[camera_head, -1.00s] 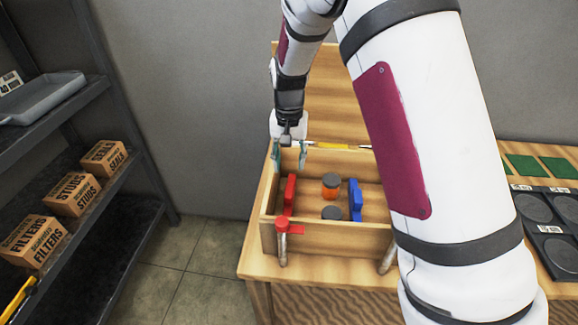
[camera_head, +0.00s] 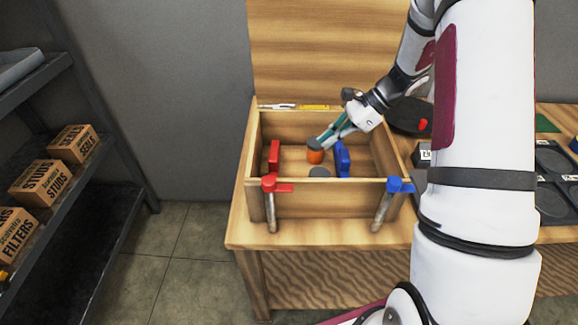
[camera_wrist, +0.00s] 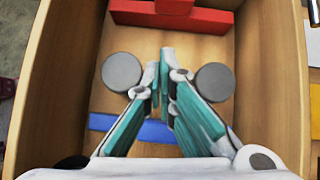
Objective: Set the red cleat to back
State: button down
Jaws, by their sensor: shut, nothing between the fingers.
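A red cleat-like block (camera_head: 274,155) stands inside the wooden box by its left wall. In the wrist view the red piece (camera_wrist: 170,14) lies across the top, beyond my fingertips. A red T-shaped handle (camera_head: 272,185) also sits on a grey post at the box's front left.
A blue block (camera_head: 342,158) stands right of the box's middle, and a grey disc (camera_head: 320,172) lies near the front. A blue handle (camera_head: 397,186) stands at front right. The box walls (camera_head: 325,196) surround these; the raised wooden panel (camera_head: 325,50) is behind.

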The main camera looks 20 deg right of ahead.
aim_at(274, 165)
jog(key=shift+m+t, duration=0.4)
jog(key=shift+m, duration=0.2)
jog(key=x, duration=0.9)
jog(key=shift+s+d+f+p, duration=0.1)
jog(key=shift+d+f+p, duration=0.1)
jog(key=shift+p, duration=0.1)
jog(key=a, duration=0.1)
jog(key=w+a, duration=0.1)
jog(key=a, duration=0.1)
jog(key=shift+p, duration=0.3)
jog(key=shift+w+a, duration=0.25)
jog(key=shift+a, duration=0.2)
jog(key=shift+w+a+b, duration=0.15)
jog(key=shift+w+a, duration=0.15)
jog(key=shift+a, duration=0.6)
jog(key=shift+w+a+b, duration=0.15)
jog(key=shift+w+a, duration=0.1)
jog(key=shift+a, duration=0.65)
